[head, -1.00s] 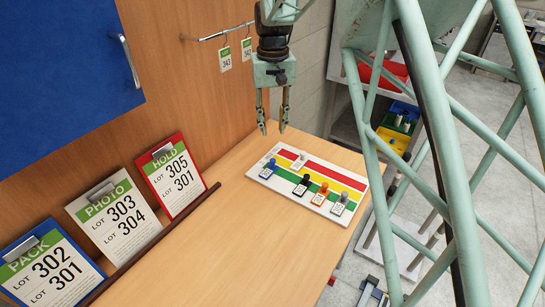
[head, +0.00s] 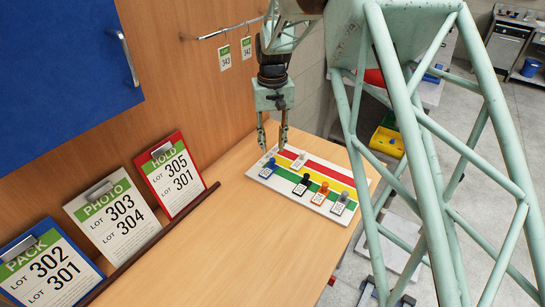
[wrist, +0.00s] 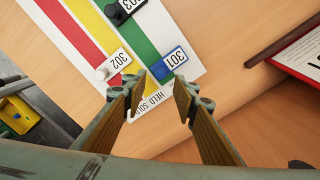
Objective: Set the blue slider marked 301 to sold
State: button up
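The striped slider board (head: 322,166) lies on the wooden table with red, yellow and green bands. The blue slider marked 301 (head: 269,167) is at its left end on the green band; it also shows in the wrist view (wrist: 171,62). The white slider 302 (wrist: 114,65) is on the red band and the black slider 303 (wrist: 122,8) is beyond. My gripper (head: 273,148) is open and empty above the board's left end. In the wrist view its fingertips (wrist: 158,82) are apart, just short of the blue slider. The words "HELD" and "SOLD" show partly between the fingers.
Orange (head: 320,194) and grey (head: 341,200) sliders stand farther along the board. Red HOLD (head: 171,175), white PHOTO (head: 112,213) and blue PACK (head: 48,268) clipboards lean on the wooden wall. A dark ledge (head: 160,237) runs before them. The table front is clear.

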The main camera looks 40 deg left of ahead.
aim_at(273, 159)
jog(key=shift+f, duration=2.85)
grip_shut()
